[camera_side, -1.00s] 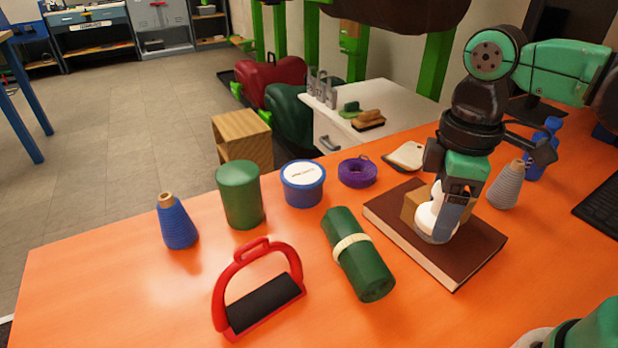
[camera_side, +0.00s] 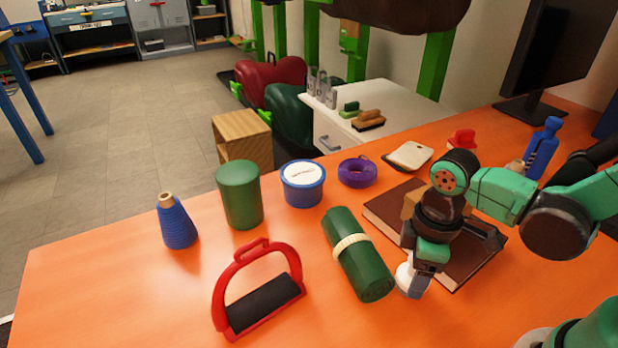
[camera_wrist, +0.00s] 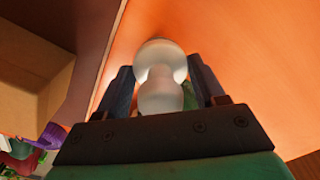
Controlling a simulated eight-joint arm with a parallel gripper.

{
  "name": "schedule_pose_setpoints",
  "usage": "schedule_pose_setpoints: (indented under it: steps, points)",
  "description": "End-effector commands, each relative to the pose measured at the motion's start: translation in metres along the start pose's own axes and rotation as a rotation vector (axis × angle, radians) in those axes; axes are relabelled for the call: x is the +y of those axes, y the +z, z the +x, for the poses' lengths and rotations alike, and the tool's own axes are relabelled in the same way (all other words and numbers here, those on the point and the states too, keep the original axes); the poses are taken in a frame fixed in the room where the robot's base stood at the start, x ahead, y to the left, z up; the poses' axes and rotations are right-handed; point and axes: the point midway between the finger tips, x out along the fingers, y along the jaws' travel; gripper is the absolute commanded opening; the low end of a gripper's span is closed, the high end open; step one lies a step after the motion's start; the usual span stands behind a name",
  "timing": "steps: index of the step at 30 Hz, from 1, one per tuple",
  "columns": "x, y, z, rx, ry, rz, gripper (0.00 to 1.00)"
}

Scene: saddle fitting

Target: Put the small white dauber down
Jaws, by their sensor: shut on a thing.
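The small white dauber (camera_side: 409,280) is between the fingers of my gripper (camera_side: 420,281), low over the orange table, beside the near-left edge of the brown book. In the wrist view the dauber (camera_wrist: 160,80) shows as two rounded white lobes between the two dark fingers of my gripper (camera_wrist: 162,88). My gripper is shut on it. I cannot tell whether the dauber's underside touches the table.
A green roll with a pale band (camera_side: 357,255) lies just left of the dauber. The brown book (camera_side: 388,207) is behind, with a wooden block (camera_side: 409,205) on it, partly hidden by my arm. A red stirrup (camera_side: 258,288) stands further left. The orange table (camera_side: 345,325) is bare in front.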

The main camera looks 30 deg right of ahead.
Motion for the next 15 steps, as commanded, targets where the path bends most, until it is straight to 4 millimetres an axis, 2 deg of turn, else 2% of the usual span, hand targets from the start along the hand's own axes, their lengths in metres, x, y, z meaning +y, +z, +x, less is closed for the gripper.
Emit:
schedule_pose_setpoints:
  steps: [4,15]
  points:
    - [-0.0002,0.0004,0.0104,0.000,0.000,0.000,0.11]
    - [-0.0004,0.0007,0.0138,0.000,0.000,0.000,0.11]
